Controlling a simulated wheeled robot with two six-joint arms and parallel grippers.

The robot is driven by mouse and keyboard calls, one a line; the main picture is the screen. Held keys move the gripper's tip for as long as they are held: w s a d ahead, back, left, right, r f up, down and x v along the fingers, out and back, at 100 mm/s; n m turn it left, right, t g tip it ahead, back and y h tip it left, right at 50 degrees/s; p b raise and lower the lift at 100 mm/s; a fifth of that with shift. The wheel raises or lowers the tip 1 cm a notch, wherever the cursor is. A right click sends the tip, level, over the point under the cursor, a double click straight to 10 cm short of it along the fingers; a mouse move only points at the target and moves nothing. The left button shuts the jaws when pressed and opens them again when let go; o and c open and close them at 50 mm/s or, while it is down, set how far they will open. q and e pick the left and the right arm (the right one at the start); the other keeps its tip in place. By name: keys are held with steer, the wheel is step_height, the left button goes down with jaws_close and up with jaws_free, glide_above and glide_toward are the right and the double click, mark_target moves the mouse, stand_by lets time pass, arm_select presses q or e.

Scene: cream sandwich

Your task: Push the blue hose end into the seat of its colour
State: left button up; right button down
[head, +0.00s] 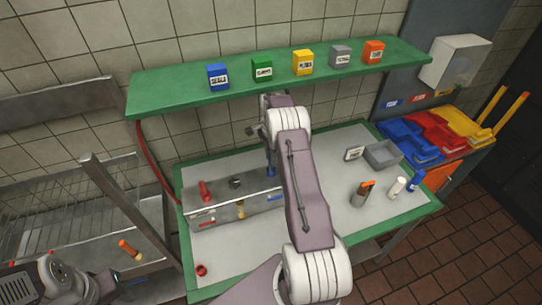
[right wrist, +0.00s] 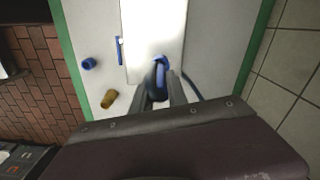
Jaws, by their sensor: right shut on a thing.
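The blue hose end (right wrist: 160,72) is between the fingers of my right gripper (right wrist: 160,92), which is shut on it above the pale top of the metal box. In the head view my right gripper (head: 270,150) is at the back of the metal box (head: 232,212), partly hidden by my arm. Blue (head: 271,171) shows just below it. A red piece (head: 204,191) and a dark piece (head: 235,182) stand on the box top. Whether the blue end touches a seat is hidden. My left gripper (head: 108,282) is at the lower left; its jaws are unclear.
A green shelf (head: 160,95) with several coloured boxes hangs above. A red ring (head: 201,270) lies in front. An orange-yellow piece (head: 128,249) is at the left.

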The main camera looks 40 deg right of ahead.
steer(key=shift+f+b, duration=1.4)
steer(key=shift+f, duration=0.65)
steer(key=c, duration=1.2)
jaws_free()
steer(key=shift+r, duration=0.1)
steer(key=shift+c, duration=0.2)
steer(key=shift+r+b, duration=0.3)
step_height(320, 180, up, 8)
steer(key=b, duration=0.2)
steer(key=shift+b, duration=0.4)
steer(key=shift+r, duration=0.25)
